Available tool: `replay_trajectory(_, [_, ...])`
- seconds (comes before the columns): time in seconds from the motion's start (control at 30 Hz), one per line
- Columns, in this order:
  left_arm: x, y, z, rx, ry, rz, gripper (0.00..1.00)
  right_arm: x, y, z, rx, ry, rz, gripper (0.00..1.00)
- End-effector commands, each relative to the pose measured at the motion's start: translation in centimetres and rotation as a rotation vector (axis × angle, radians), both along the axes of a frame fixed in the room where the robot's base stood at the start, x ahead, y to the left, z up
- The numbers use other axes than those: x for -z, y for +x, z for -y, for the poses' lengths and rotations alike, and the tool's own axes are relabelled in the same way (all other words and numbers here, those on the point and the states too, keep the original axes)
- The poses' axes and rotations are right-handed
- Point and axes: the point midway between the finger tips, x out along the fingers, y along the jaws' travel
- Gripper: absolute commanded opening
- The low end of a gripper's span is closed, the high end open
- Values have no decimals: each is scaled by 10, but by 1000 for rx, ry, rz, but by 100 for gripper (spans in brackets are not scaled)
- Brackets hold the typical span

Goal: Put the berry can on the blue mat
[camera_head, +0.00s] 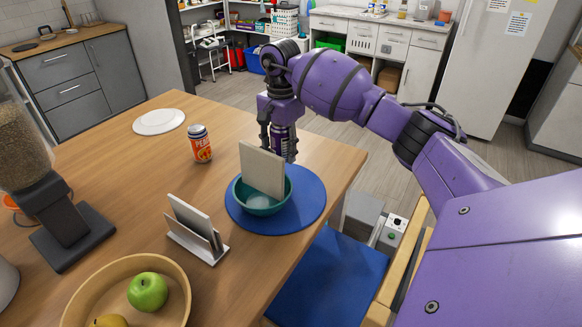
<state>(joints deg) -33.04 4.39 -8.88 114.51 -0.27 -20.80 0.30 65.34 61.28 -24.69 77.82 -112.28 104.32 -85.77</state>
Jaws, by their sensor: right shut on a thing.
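My right gripper (279,152) points down at the far side of the blue mat, shut on a purple can (280,138), which looks like the berry can. The can is upright between the fingers. Its lower end is hard to see behind the cream board, so I cannot tell whether it touches the mat or table. The round blue mat (305,212) lies near the table's right edge. My left gripper is not in view.
A teal bowl (262,208) with an upright cream board (261,170) stands on the mat. A peach can (201,146), napkin holder (198,238), white plate (159,121), fruit bowl (85,300) and food dispenser (60,222) stand on the wooden table (130,200).

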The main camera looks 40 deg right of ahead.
Motion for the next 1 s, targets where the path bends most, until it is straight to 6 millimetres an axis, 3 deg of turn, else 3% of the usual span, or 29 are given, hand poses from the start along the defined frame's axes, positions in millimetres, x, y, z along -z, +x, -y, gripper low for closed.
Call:
replay_trajectory(0.4, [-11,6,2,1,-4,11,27,29,-26,4,0,2,3,1])
replay_trajectory(0.6, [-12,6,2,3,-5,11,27,57,-24,3,0,2,3,1])
replay_trajectory(0.97, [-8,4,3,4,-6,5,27,63,-24,4,-1,0,2,1])
replay_trajectory(1.0, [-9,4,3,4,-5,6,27,64,-25,4,-1,-1,1,42])
